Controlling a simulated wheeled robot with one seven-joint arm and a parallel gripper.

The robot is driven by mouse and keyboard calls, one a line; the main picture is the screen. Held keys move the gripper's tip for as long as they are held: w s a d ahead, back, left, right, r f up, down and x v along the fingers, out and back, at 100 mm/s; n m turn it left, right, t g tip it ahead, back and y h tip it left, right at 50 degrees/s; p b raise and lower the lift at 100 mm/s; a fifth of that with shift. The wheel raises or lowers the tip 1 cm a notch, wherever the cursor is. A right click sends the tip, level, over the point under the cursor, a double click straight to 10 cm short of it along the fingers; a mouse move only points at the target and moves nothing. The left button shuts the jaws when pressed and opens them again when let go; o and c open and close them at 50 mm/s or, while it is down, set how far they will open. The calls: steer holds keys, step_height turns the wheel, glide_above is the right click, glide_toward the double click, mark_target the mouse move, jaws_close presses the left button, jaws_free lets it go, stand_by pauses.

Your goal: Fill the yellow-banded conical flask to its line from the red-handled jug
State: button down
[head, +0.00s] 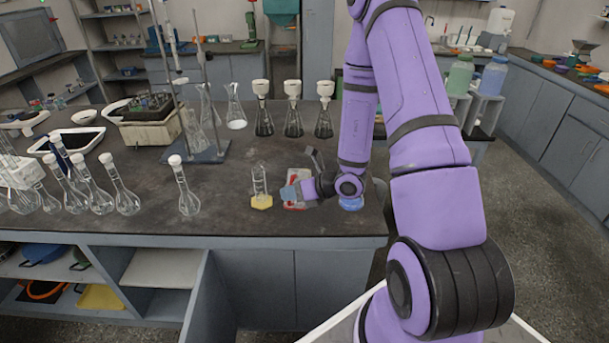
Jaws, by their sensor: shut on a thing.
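My gripper (293,193) is low over the front of the dark bench, at the end of my purple arm. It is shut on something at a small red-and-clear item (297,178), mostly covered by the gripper. I cannot tell whether this is the red-handled jug. Clear conical flasks stand farther back: one alone (235,108) and several with white-topped funnels (293,120). I cannot make out a yellow band on any of them. A clear cylinder with a yellow foot (261,200) stands just left of the gripper.
A blue foot (351,203) shows right of the gripper, partly behind my arm. White-stoppered round flasks (188,195) stand at left. A clamp stand (210,150) is behind them. The bench's front edge is close. Bare bench lies between the cylinder and the rear flasks.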

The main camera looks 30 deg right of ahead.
mark_target(288, 208)
steer(key=shift+s+a+f+n+t+h+b, duration=0.2)
steer(key=shift+s+a+f+n, duration=0.15)
steer(key=shift+f, duration=0.25)
steer(key=shift+s+a+f+n+t+h+b, duration=0.1)
steer(key=shift+s+a+f+n+t+h, duration=0.15)
steer(key=shift+f, duration=0.35)
steer(key=shift+s+a+f+n+t+h+b, duration=0.15)
steer(key=shift+s+a+f+n, duration=0.1)
steer(key=shift+a+f+n, duration=0.25)
steer(key=f, duration=0.1)
steer(key=f+n, duration=0.1)
steer(key=a+f+t+b, duration=0.1)
steer(key=shift+s+n+h, duration=0.3)
steer(key=shift+s+h, duration=0.1)
